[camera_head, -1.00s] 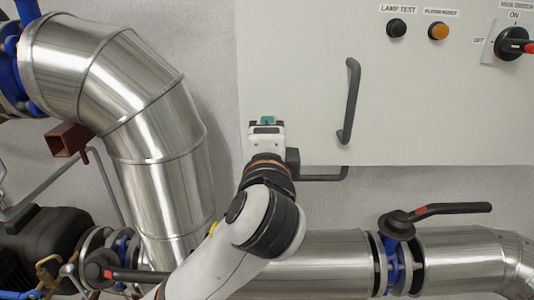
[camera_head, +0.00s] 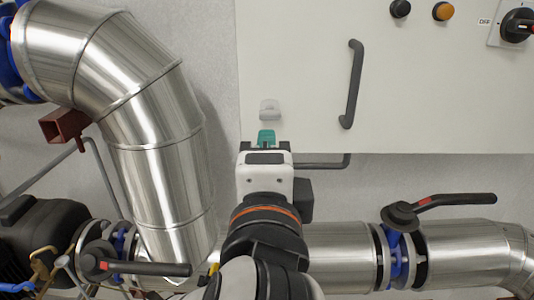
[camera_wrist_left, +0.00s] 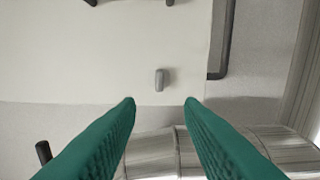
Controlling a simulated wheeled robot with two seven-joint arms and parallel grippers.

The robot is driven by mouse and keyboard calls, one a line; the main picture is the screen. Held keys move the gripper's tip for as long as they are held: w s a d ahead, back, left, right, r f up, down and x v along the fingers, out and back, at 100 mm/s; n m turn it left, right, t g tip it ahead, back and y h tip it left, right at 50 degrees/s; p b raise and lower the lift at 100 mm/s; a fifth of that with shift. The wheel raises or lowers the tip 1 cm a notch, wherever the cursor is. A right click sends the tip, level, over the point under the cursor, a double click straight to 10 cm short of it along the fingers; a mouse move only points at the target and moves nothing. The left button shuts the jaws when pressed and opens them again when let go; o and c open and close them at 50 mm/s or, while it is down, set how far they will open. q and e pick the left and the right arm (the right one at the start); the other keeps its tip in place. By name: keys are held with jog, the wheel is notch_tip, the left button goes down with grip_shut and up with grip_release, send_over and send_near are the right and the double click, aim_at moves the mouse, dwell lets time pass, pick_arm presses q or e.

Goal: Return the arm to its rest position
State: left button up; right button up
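My left arm comes up from the bottom of the head view. Its gripper (camera_head: 266,138) points at the lower left part of the pale cabinet (camera_head: 430,100), just below a small grey latch (camera_head: 269,108). In the left wrist view the two green fingers (camera_wrist_left: 160,103) are spread wide with nothing between them. The latch (camera_wrist_left: 159,80) shows beyond the fingertips, apart from them. My right gripper is in neither view.
A dark vertical handle (camera_head: 352,84) and a bent dark rod (camera_head: 325,163) are near the gripper. A large silver pipe (camera_head: 160,150) curves down at left. A black valve lever (camera_head: 455,200) sticks out at right; another (camera_head: 150,268) is lower left.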

pick_arm(q)
jog(key=a+f+n+g, duration=0.3)
jog(key=a+f, duration=0.1)
jog(key=f, duration=0.6)
jog(key=a+f+n+g, duration=0.3)
jog(key=f, duration=0.7)
jog(key=a+f+n+g, duration=0.3)
jog(key=a+f, duration=0.1)
jog(key=f, duration=0.6)
jog(key=s+a+f+n+g, duration=0.3)
jog(key=s+a+f, duration=0.2)
jog(key=s+f, duration=0.25)
jog(key=s+a+f+n+g, duration=0.2)
jog(key=s+a+f+n, duration=0.2)
jog(key=s+f, duration=0.35)
notch_tip(320, 180, down, 28)
jog(key=s+r+g, duration=0.1)
jog(key=s+g, duration=0.1)
jog(key=s+a+f+g, duration=0.1)
jog(key=s+a+f, duration=0.2)
jog(key=s+f, duration=1.3)
jog(key=shift+m+b, duration=0.3)
jog(key=shift+b, duration=0.15)
jog(key=shift+s, duration=0.1)
